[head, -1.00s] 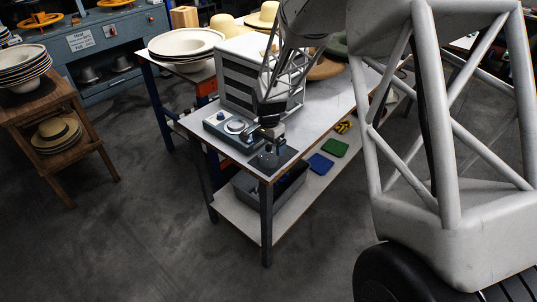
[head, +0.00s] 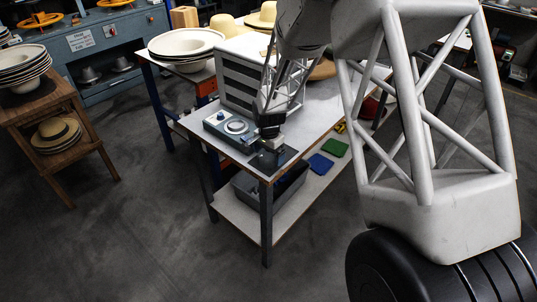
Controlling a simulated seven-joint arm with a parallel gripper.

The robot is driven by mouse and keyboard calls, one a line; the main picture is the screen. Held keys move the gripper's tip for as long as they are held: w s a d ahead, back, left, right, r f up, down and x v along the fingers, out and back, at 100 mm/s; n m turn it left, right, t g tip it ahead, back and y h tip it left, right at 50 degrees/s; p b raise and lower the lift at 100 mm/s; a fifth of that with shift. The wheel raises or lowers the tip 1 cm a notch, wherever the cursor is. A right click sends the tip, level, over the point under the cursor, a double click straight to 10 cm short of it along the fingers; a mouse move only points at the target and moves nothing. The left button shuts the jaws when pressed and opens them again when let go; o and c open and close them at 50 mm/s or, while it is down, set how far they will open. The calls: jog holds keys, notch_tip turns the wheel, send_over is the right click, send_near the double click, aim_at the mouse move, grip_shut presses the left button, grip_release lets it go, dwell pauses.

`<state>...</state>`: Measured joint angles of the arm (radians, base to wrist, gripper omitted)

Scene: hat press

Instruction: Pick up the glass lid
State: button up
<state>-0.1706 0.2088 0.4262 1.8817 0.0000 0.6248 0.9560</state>
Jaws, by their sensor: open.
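My gripper (head: 270,143) points down over the near corner of the white-topped workbench (head: 325,115). Below its fingers is a small, dark, see-through round thing (head: 266,160), which looks like the glass lid. It rests on a dark mat (head: 286,157) at the bench corner. My gripper is open, with its fingertips just above or beside this piece. The view is too small to tell whether they touch it, and the fingers partly cover it.
A grey-blue device with a round plate (head: 237,127) stands just left of my gripper. A grey drawer unit (head: 240,80) stands behind. Hats (head: 262,17) and stacked pale brims (head: 185,43) sit farther back. The lower shelf holds a grey bin (head: 272,190).

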jog(key=c, duration=0.7)
jog(key=shift+r, duration=0.15)
jog(key=shift+r, duration=1.4)
jog(key=shift+s+r, duration=0.2)
jog(key=shift+r, duration=0.1)
jog(key=s+d+r, duration=0.1)
jog(key=s+d, duration=0.1)
jog(key=s, duration=1.3)
jog(key=shift+s+d+r, duration=0.15)
jog(key=shift+d, duration=0.15)
jog(key=w+a+r, duration=0.1)
jog(key=w+a, duration=0.1)
jog(key=w, duration=0.3)
jog(key=w+a+r, duration=0.1)
jog(key=w+a, duration=0.1)
jog(key=w, duration=0.4)
jog(key=w+a+r, duration=0.2)
jog(key=w, duration=0.4)
jog(key=shift+a, duration=0.25)
jog(key=w+a+r, duration=0.2)
jog(key=w+a, duration=0.2)
jog(key=w, duration=0.3)
jog(key=w+a+r, duration=0.2)
jog(key=w+a, duration=0.2)
jog(key=w, duration=0.3)
jog(key=shift+w, duration=0.4)
